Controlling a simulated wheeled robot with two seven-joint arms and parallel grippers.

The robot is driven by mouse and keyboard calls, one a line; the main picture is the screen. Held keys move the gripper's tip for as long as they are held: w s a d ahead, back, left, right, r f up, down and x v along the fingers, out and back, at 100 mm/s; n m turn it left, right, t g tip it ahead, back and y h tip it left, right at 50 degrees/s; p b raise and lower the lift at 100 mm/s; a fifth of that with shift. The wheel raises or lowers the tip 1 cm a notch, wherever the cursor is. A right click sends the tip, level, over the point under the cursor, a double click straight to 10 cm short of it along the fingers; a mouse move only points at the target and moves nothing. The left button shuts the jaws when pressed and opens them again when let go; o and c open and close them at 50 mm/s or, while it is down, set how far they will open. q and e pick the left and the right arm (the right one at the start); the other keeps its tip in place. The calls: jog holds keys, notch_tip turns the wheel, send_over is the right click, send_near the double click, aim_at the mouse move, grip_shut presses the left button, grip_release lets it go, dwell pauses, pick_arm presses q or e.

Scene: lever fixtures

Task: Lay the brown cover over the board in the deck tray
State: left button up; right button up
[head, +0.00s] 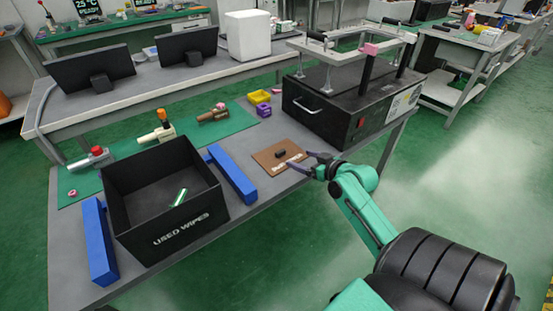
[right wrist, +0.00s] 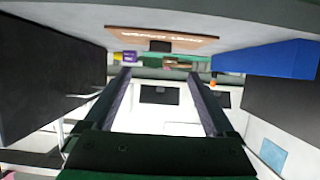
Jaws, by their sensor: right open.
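The brown cover (head: 267,161) lies flat on the grey table, with a dark knob (head: 281,153) on top and pale lettering along one edge. In the right wrist view the cover (right wrist: 140,38) shows near the top. My right gripper (head: 301,161) is at the cover's right edge, its two fingers spread. In the right wrist view the gripper (right wrist: 162,74) has nothing between its fingers. A small green-and-white piece (head: 180,197) lies in the black bin (head: 180,228) marked USED WIPES. I cannot make out a deck tray or its board for certain. My left gripper is out of view.
A black machine (head: 335,117) with a raised grey frame stands right of the cover. Blue bars (head: 232,174) flank the bin. Lever fixtures (head: 157,133) stand on a green mat behind. Yellow (head: 259,97) and purple (head: 264,110) cups sit near the machine.

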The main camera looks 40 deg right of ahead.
aim_at(281, 151)
jog(key=x, duration=0.6)
jog(key=shift+w+f+b, duration=0.1)
jog(key=shift+w+b, duration=0.15)
jog(key=shift+b, duration=0.15)
jog(key=b+x, duration=0.1)
jog(key=x, duration=0.5)
jog(key=shift+f, duration=0.1)
jog(key=shift+c, duration=1.2)
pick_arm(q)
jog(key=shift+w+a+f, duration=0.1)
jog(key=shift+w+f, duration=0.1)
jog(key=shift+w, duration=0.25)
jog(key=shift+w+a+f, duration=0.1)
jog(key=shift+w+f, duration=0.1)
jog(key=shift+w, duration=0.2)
pick_arm(e)
grip_shut()
